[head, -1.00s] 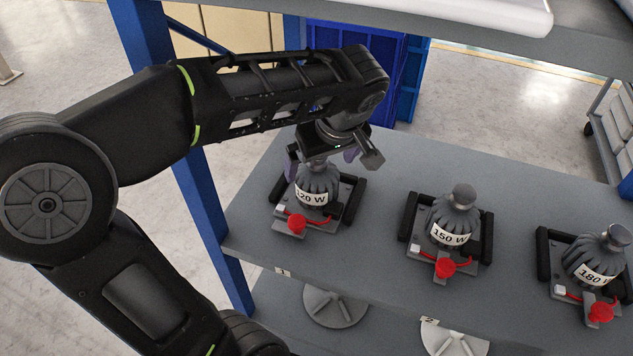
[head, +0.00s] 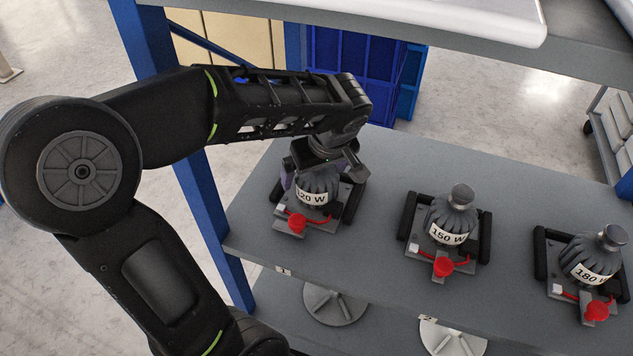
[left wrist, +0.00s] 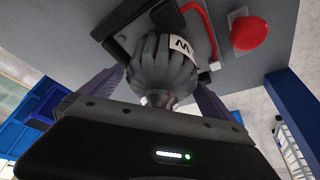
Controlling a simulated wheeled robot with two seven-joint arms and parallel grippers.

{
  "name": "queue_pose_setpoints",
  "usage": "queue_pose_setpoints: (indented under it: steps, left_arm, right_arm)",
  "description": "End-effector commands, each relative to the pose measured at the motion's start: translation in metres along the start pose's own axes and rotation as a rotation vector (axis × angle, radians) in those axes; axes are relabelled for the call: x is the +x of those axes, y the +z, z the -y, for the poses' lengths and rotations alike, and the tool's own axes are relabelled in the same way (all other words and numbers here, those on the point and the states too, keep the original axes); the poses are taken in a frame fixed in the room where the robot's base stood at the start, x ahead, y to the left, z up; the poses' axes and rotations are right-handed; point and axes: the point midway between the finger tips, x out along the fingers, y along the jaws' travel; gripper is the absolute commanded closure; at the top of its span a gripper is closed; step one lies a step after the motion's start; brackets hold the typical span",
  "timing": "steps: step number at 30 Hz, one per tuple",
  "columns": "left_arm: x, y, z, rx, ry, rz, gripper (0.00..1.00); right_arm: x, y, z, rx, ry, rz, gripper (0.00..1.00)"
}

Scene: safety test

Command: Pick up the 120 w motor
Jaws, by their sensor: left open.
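The 120 W motor (head: 316,187) is a dark grey ribbed body with a white label. It stands upright on its plate at the left of the shelf, with a red button (head: 297,223) in front. My left gripper (head: 318,180) is above it, pointing down, with its fingers around the motor's upper part. In the left wrist view the motor (left wrist: 162,68) lies between the two open purple-grey fingers (left wrist: 155,95), with a gap at least on the left side. The motor's top knob is hidden in the head view by the gripper. My right gripper is not in view.
The 150 W motor (head: 452,217) and the 180 W motor (head: 592,260) stand to the right on the same grey shelf (head: 385,165). A blue post (head: 205,220) is close on the left. An upper shelf (head: 400,35) overhangs the back.

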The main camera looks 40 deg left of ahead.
Motion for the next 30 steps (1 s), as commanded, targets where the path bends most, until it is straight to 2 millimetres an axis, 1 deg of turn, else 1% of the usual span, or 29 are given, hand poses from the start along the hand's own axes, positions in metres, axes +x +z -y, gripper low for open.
queue_pose_setpoints:
  steps: [7, 8, 30]
  left_arm:
    - [-0.0004, 0.0000, -0.0001, 0.000, 0.000, 0.000, 0.00]
    - [-0.0004, 0.0000, -0.0001, 0.000, 0.000, 0.000, 0.02]
    - [-0.0004, 0.0000, -0.0001, 0.000, 0.000, 0.000, 0.62]
  right_arm:
    - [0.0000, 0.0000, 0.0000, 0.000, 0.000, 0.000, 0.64]
    - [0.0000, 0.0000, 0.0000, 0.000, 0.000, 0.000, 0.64]
    - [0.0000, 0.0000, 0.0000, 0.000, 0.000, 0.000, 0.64]
